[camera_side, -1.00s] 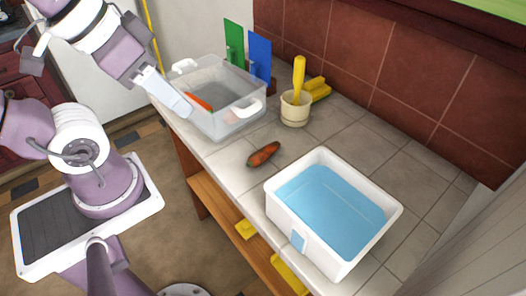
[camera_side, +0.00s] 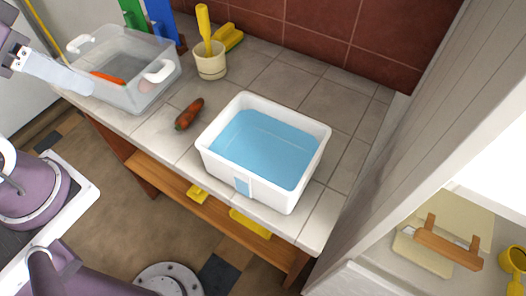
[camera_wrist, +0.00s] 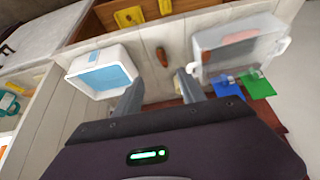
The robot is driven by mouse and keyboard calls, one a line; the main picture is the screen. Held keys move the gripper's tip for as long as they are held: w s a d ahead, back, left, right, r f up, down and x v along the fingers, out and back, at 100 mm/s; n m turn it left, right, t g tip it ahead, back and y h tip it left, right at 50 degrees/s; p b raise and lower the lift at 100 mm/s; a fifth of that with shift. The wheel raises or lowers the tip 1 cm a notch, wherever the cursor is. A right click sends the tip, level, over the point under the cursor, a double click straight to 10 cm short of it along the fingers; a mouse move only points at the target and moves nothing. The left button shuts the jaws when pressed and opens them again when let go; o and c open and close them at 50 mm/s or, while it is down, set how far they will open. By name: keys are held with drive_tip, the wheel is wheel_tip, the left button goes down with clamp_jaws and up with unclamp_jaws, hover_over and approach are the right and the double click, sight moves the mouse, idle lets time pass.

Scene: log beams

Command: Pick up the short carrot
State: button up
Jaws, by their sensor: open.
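A short, stubby carrot, brownish-orange with dark patches, lies on the tiled counter between the two tubs in the side view (camera_side: 189,114). It also shows in the wrist view (camera_wrist: 162,58), beyond and roughly between my fingertips. A brighter orange carrot (camera_side: 107,78) lies in the clear tub (camera_side: 150,92), partly hidden by the tub and my finger. My gripper (camera_wrist: 158,90) is open and empty, with its fingers apart and nothing between them. In the side view a pale finger (camera_side: 62,75) shows at the left, in front of the clear tub; the rest is cut off.
A white basin of blue water (camera_side: 265,150) stands right of the short carrot. A cream pot with a yellow-handled tool (camera_side: 210,62) and a yellow brush (camera_side: 229,38) stand behind. Green (camera_wrist: 257,84) and blue (camera_wrist: 227,86) boards stand behind the clear tub. Bare tiles surround the short carrot.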

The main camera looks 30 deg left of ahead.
drive_tip(key=shift+o, duration=0.4)
drive_tip(key=o, duration=1.1)
drive_tip(key=shift+w, duration=0.1)
drive_tip(key=m+g, duration=0.6)
drive_tip(key=m, duration=1.1)
hover_over(192, 110)
drive_tip(key=f, duration=1.7)
drive_tip(key=shift+s+d+f, duration=0.1)
drive_tip(key=shift+s+f, duration=0.05)
drive_tip(key=shift+s, duration=0.05)
drive_tip(key=f, duration=0.7)
drive_tip(key=shift+w+f, duration=0.1)
drive_tip(key=shift+w, duration=0.15)
